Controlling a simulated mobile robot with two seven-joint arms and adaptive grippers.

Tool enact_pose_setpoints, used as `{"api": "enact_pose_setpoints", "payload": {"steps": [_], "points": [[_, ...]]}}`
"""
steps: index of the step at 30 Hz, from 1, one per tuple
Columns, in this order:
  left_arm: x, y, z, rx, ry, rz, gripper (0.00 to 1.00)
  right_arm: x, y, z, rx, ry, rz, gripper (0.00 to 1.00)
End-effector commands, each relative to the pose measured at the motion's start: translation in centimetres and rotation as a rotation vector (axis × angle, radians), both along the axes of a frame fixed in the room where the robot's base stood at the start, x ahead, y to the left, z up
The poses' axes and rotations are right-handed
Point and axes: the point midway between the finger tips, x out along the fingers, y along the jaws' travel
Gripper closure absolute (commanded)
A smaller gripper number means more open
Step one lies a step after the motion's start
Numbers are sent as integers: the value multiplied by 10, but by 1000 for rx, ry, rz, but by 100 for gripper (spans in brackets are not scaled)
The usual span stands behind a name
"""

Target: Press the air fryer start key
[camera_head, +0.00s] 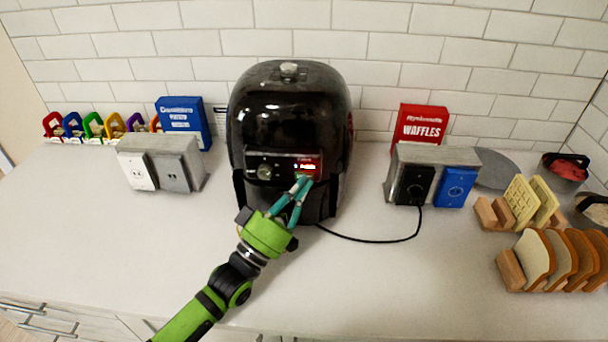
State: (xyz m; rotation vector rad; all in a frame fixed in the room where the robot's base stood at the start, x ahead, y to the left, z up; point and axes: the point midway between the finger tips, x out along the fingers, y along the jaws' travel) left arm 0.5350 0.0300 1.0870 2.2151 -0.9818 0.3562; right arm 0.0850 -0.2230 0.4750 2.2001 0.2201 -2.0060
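The black air fryer (288,115) stands upright on the counter against the tiled wall, in the middle of the head view. Its front panel has a round knob (264,172) at the left and a lit red display (308,167) at the right. My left gripper (303,181) reaches up from below, its teal fingertips close together at the panel just under the display. I cannot tell whether the tips touch the panel. The fingertips hide the part of the panel below the display, and no start key can be made out. My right gripper is not in view.
A black cord (385,240) runs from the fryer to the right outlet box (402,180). A second outlet box (150,160) stands left. A blue box (184,118), a red waffles box (420,124) and a bread rack (510,270) also stand here. The front counter is clear.

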Motion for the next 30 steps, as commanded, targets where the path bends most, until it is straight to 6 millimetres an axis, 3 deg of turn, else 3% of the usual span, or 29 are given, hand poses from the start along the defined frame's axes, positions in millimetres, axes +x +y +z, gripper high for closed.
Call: {"api": "enact_pose_setpoints", "payload": {"steps": [7, 17, 30], "points": [[-12, 1, 1, 1, 0, 0, 100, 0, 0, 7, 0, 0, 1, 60], [-13, 1, 0, 1, 0, 0, 100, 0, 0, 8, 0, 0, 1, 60], [-54, 2, 1, 1, 2, 0, 100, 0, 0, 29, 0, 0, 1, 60]]}}
